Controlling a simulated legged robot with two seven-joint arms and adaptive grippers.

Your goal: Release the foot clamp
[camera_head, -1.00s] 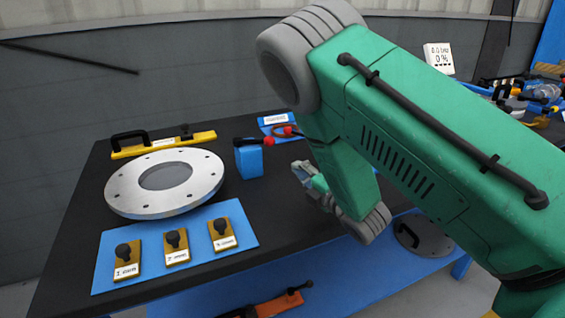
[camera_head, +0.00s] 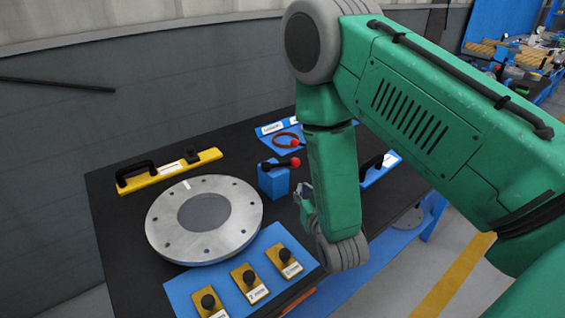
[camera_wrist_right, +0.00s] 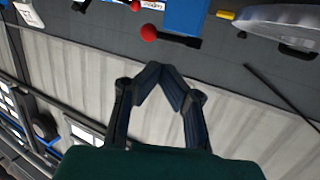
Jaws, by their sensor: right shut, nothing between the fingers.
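No part is labelled as the foot clamp, and I cannot tell for sure which it is. A blue block (camera_head: 273,181) with a black lever and a red knob (camera_head: 295,162) stands on the table right of the round metal flange (camera_head: 158,234). In the right wrist view the red knob (camera_wrist_right: 148,33) is beyond my fingertips, apart from them. My right gripper (camera_head: 304,194) is shut and empty, just right of the block in the head view; its fingers (camera_wrist_right: 160,70) meet at the tips. An orange part (camera_head: 298,301) shows only as a sliver below the table edge. My left gripper is out of view.
A blue plate (camera_head: 185,290) with several yellow, black-knobbed pieces lies in front of the flange. A yellow bar (camera_head: 170,171) with a black handle lies behind it. A red cable loop (camera_head: 285,140) lies behind the block. The dark table (camera_head: 115,215) is bare at left.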

